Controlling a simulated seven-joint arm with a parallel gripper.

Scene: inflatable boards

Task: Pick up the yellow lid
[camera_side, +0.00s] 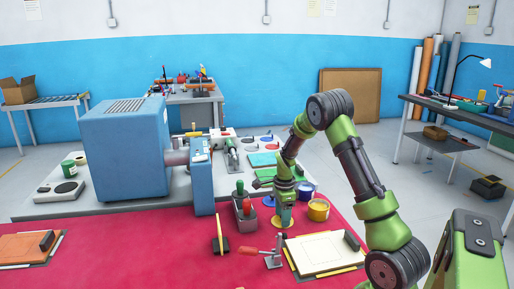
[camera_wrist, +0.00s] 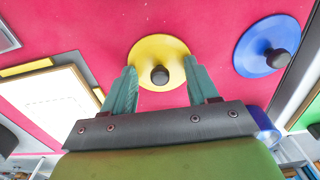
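The yellow lid (camera_wrist: 160,50) is a round disc with a black knob (camera_wrist: 160,75). It lies flat on the red table top in the wrist view. My gripper (camera_wrist: 160,66) is open, with one green finger on each side of the knob in the picture and nothing held. The fingers overlap the lid's lower left and right edges in this view; I cannot tell whether they touch it. In the side view my gripper (camera_side: 284,212) points down over the red surface and largely hides the lid.
A blue lid (camera_wrist: 255,45) with a black knob lies to the right in the wrist view. A yellow can (camera_side: 318,211) stands close beside my gripper, with a blue can behind it. A white board (camera_side: 320,254), a small clamp stand (camera_side: 272,258) and a tool holder (camera_side: 244,215) are nearby.

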